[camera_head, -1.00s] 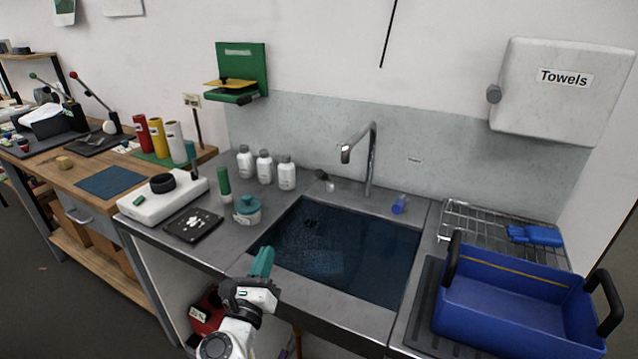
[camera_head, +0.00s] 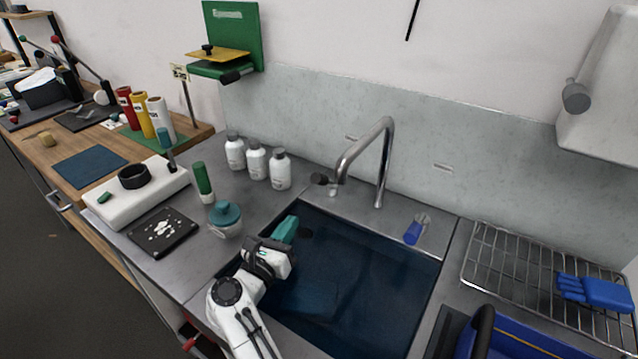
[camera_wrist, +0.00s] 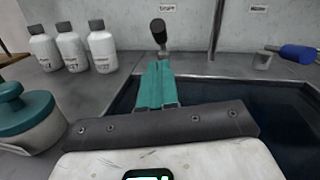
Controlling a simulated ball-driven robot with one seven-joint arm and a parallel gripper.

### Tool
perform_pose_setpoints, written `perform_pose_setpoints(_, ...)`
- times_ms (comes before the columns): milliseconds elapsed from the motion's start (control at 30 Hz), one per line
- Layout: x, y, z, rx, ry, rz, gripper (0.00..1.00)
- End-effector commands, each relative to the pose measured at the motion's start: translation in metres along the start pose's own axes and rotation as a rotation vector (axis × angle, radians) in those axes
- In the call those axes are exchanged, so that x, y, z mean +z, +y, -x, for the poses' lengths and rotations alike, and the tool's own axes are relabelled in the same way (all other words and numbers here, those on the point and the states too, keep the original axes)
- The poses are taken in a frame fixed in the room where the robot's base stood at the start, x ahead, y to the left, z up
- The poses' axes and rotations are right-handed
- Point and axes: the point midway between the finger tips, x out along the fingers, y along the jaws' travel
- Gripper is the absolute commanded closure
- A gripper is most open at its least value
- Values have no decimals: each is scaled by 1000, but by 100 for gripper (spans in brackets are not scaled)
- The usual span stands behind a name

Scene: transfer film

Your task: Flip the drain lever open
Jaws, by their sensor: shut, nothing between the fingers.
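A lever with a black knob (camera_head: 319,179) stands on the sink's back ledge, left of the faucet. In the wrist view the black knob (camera_wrist: 159,30) stands straight beyond my fingertips, with a gap between. A blue-handled lever (camera_head: 413,232) lies tilted on the ledge right of the faucet; its blue end (camera_wrist: 297,53) shows at the wrist view's right. Small wall labels are above both, too small to read, so I cannot tell which is the drain lever. My gripper (camera_head: 289,222), with teal fingers (camera_wrist: 155,75), is shut and empty over the sink's left side.
The curved faucet (camera_head: 385,160) rises behind the dark sink basin (camera_head: 365,275). Several white bottles (camera_head: 256,160) and a teal-lidded jar (camera_head: 226,222) stand left of it. A wire rack (camera_head: 500,270) with a blue glove (camera_head: 600,293) is at right, near a blue crate (camera_head: 515,345).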

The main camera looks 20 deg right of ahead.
Motion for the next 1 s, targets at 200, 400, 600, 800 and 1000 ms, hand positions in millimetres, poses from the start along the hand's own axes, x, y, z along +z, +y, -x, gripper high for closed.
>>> perform_pose_setpoints(200,0,0,0,1,-1,0,100)
perform_pose_setpoints(400,0,0,-2,0,-1,1,100)
perform_pose_setpoints(600,1,-1,-22,-3,1,2,100)
perform_pose_setpoints(800,2,-1,-58,-4,1,1,100)
perform_pose_setpoints(1000,0,-1,-87,-2,0,1,100)
